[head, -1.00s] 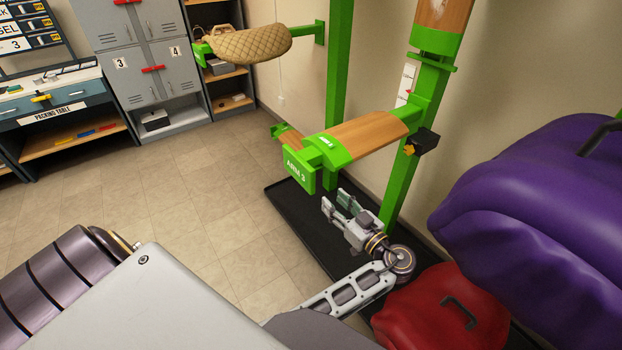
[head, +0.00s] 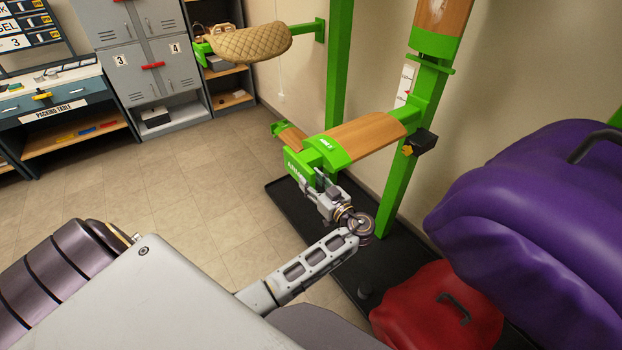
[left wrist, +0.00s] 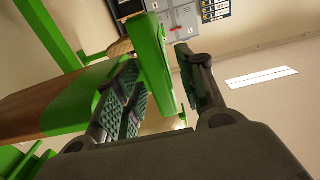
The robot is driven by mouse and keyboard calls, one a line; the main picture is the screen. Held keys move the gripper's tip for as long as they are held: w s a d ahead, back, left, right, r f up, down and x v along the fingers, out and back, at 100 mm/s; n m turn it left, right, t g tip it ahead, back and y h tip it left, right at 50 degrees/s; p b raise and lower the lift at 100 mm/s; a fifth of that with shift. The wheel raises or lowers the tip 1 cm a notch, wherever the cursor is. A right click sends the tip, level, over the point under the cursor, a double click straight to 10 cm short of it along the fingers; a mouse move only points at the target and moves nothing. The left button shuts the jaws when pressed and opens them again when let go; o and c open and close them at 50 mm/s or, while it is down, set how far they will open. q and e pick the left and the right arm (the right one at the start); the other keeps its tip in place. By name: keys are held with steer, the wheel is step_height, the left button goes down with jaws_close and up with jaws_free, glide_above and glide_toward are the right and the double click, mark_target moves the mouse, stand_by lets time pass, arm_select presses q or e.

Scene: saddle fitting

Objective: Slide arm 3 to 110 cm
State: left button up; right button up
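Arm 3 (head: 362,137) is a wooden-topped rack arm with green metal ends, fixed by a green collar to a green upright post (head: 401,185). Its green end plate (head: 292,168) bears the label ARM 3, now partly covered. My left gripper (head: 312,183) is at this plate from below. In the left wrist view the green plate (left wrist: 150,60) stands between the two open fingers (left wrist: 160,90), and a gap shows on the right finger's side. A black clamp with an orange part (head: 418,142) sits on the post by the collar. My right gripper is out of view.
A purple covered bulk (head: 540,220) and a red one (head: 437,308) fill the right side. A quilted tan pad (head: 250,44) rests on another arm. Open floor (head: 190,190) lies to the left.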

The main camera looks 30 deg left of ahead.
arm_select(q)
steer(key=shift+w+a, duration=0.1)
steer(key=shift+a, duration=0.2)
jaws_close()
